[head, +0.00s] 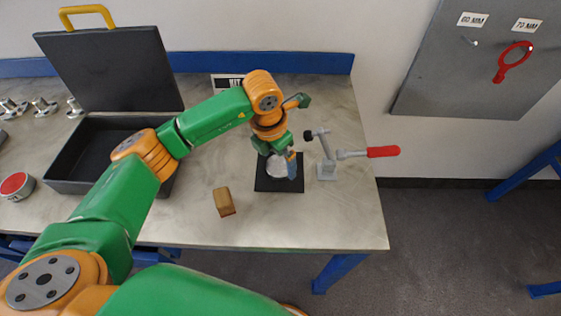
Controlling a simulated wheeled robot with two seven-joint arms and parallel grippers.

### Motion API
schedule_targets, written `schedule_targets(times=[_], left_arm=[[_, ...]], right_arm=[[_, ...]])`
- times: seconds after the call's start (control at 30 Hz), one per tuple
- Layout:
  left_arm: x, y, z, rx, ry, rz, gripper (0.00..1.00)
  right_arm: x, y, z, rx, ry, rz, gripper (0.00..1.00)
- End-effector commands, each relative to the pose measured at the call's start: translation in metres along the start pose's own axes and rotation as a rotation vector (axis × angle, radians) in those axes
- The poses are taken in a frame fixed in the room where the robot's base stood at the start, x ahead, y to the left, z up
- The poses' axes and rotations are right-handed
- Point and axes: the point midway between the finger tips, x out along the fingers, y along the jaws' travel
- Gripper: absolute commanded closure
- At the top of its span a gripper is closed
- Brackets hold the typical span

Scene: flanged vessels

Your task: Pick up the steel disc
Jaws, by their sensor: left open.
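The steel disc (277,167) is a round silvery piece lying on a black square mat (265,184) on the bench. My left arm reaches across the bench from the lower left. My left gripper (279,160) is open over the mat, right at the disc, and hides part of it. I cannot tell whether its fingers touch the disc. My right gripper does not show.
A toggle clamp with a red handle (383,152) stands just right of the mat. A wooden block (224,202) lies to its lower left. An open black case (65,158) is at left, near a red-topped round tin (15,185) and several small metal fittings (42,106).

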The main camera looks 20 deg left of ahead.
Motion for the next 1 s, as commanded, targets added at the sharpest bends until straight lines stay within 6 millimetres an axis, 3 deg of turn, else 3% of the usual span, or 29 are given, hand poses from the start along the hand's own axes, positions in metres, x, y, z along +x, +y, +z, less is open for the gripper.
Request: schedule_targets(times=[0.13,0.33,0.7,1.0], left_arm=[[0.017,-0.001,0.000,0.000,0.000,-0.003,0.00],[0.019,-0.001,0.001,0.002,-0.003,-0.003,0.00],[0.018,-0.002,0.001,0.002,-0.004,-0.004,1.00],[0.017,-0.002,0.002,0.002,-0.006,-0.004,1.00]], right_arm=[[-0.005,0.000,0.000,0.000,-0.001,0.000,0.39],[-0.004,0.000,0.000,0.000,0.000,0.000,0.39],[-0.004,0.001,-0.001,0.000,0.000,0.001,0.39],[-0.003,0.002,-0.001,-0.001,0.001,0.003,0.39]])
